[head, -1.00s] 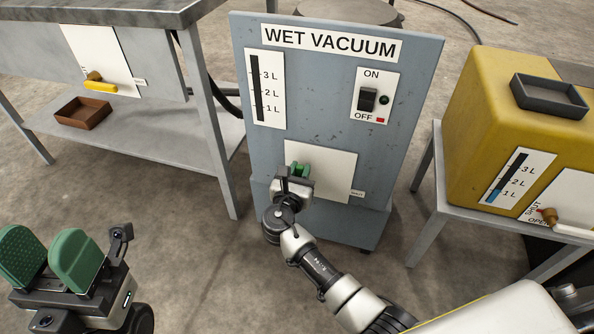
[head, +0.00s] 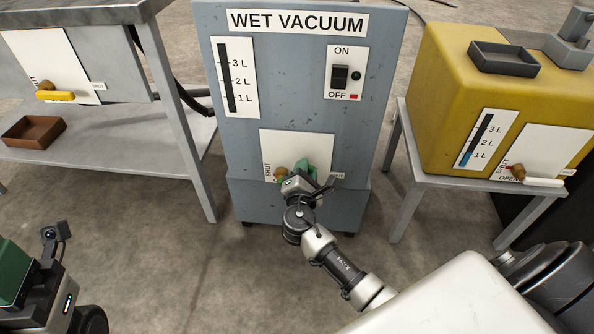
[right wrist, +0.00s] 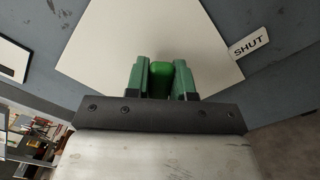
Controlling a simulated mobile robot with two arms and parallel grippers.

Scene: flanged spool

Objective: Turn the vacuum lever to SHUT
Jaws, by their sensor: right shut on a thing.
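The grey-blue wet vacuum cabinet (head: 215,140) stands upright in the middle of the head view. Its white lever plate (head: 300,143) has a brown pivot (head: 281,172) near the lower left, with SHUT written sideways beside it. My right gripper (head: 303,171) is at the plate, to the right of the pivot, and hides much of the lever. In the right wrist view the green lever handle (right wrist: 161,78) sits between its two dark green fingers. A small SHUT tag (right wrist: 249,40) is to the right there. My left gripper (head: 15,270) is cut off at the left edge, one finger showing.
A yellow tank (head: 440,100) with its own lever stands on a stand at right. At left is a metal bench (head: 160,160) with a brown tray (head: 33,130) on its shelf and a yellow-handled lever (head: 56,95). The floor in front of the cabinet is clear.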

